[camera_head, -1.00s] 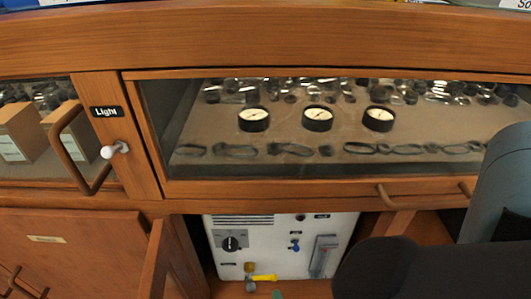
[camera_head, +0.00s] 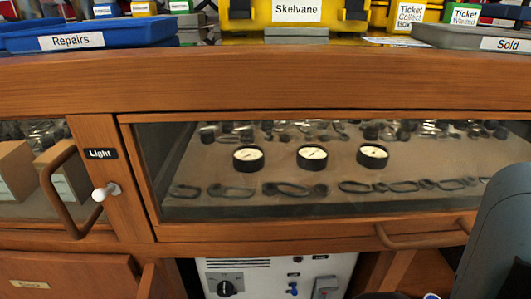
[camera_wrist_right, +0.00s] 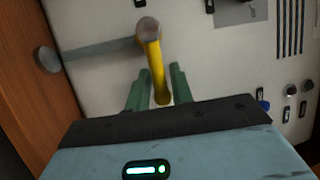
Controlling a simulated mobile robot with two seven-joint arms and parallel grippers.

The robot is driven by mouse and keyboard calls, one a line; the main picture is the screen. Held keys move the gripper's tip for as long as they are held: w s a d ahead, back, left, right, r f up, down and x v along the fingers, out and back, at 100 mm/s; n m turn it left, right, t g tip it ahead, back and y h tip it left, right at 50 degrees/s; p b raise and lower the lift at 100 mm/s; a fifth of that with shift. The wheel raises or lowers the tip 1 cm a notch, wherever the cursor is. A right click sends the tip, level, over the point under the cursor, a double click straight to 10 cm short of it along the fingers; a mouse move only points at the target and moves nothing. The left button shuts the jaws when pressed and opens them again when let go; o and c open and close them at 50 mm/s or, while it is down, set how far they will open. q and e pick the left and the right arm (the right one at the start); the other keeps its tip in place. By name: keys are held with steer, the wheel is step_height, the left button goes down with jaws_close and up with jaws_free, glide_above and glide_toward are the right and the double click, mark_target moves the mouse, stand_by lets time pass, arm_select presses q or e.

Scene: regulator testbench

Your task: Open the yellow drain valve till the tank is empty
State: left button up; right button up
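The yellow drain valve handle (camera_wrist_right: 155,70) shows in the right wrist view, running from a round grey pivot (camera_wrist_right: 148,28) down to between my fingers. My right gripper (camera_wrist_right: 158,85) has its two green fingers apart, one on each side of the handle's free end. A narrow gap seems to show on both sides; contact is not clear. The valve is below the edge of the head view, which shows the upper part of the white machine (camera_head: 275,272). My left gripper is not in view. The tank's level cannot be seen.
A wooden cabinet with a glass front (camera_head: 330,165) hangs over the machine. A drawer handle (camera_head: 425,236) and a light switch (camera_head: 105,192) stick out. In the wrist view, a wooden wall (camera_wrist_right: 40,80) stands left and knobs (camera_wrist_right: 292,90) sit at right.

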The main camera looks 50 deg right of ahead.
jaws_close()
